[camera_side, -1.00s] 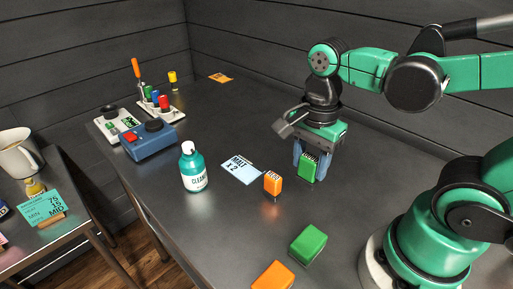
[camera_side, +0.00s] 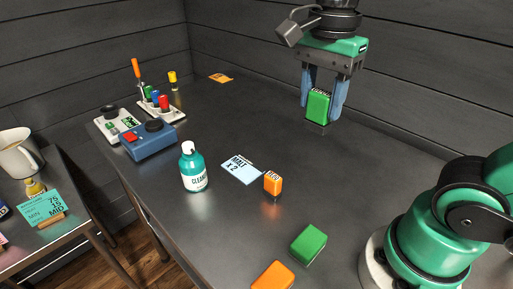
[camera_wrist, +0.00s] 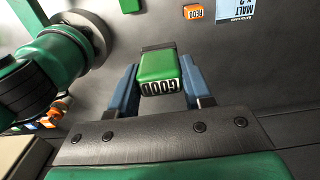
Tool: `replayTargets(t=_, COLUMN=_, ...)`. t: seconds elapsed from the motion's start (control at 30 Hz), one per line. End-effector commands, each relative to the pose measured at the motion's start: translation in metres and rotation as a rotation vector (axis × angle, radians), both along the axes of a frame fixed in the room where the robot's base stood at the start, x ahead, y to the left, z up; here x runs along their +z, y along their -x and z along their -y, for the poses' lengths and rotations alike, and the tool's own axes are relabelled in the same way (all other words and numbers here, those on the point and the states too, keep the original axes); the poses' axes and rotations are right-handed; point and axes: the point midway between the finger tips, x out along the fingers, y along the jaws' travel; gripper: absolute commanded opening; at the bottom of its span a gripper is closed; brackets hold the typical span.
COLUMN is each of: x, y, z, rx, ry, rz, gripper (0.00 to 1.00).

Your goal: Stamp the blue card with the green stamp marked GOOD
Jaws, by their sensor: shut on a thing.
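My gripper (camera_side: 322,108) is shut on the green stamp (camera_side: 318,104) and holds it upright, well above the table. In the wrist view the stamp (camera_wrist: 158,70) sits between the blue fingers, and its end reads GOOD. The blue card (camera_side: 240,170), printed MALT x 2, lies flat on the table, lower and to the left of the stamp. Part of the card (camera_wrist: 233,10) shows at the top edge of the wrist view. The stamp and the card are apart.
An orange stamp (camera_side: 273,184) stands just right of the card. A teal cleaner bottle (camera_side: 194,168) stands left of it. A green block (camera_side: 309,244) and an orange block (camera_side: 273,276) lie in front. A blue box (camera_side: 148,139) is at the left.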

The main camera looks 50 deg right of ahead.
Motion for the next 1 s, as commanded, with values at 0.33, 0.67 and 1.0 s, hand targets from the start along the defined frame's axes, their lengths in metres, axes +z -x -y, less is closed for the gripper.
replayTargets(t=0.33, x=-0.003, y=-0.01, z=0.0, rx=0.0, ry=0.0, rz=0.0, gripper=0.11)
replayTargets(t=0.67, x=-0.046, y=-0.087, z=0.0, rx=-0.001, ry=0.0, rz=0.0, gripper=0.11)
replayTargets(t=1.0, x=-0.112, y=-0.143, z=0.002, rx=0.0, ry=0.0, rz=0.0, gripper=0.11)
